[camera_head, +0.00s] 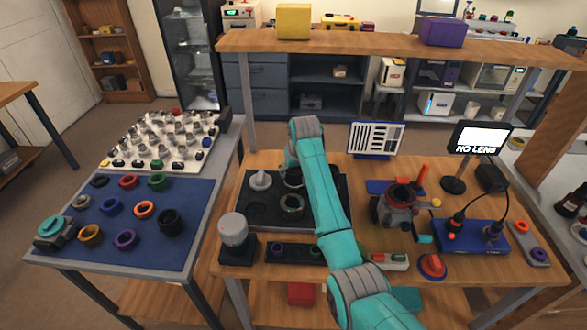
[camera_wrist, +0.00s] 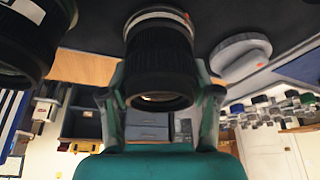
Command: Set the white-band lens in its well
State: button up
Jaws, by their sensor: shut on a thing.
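The white-band lens (camera_wrist: 160,60) is a black ribbed barrel with a pale band and a red mark. My gripper (camera_wrist: 160,98) is shut around it in the wrist view, one finger on each side. The band end is at or very near the dark well tray (camera_head: 259,216); I cannot tell whether it is seated. In the head view the lens (camera_head: 292,177) shows partly beside my arm, which hides the fingers. Another lens (camera_head: 292,206) stands nearer in the tray; it also shows in the wrist view (camera_wrist: 30,40).
A grey round piece (camera_head: 260,181) sits at the tray's left, close to the held lens. A grey-topped device (camera_head: 234,232) stands front left. A clamp-like fixture (camera_head: 398,203) and a screen reading "NO LENS" (camera_head: 481,137) are at right. A blue mat (camera_head: 110,225) holds several coloured rings.

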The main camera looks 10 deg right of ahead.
jog(key=shift+f, duration=0.45)
dwell(0.5)
jog(key=o, duration=1.5)
jog(key=shift+f, duration=0.1)
jog(key=v, duration=1.2)
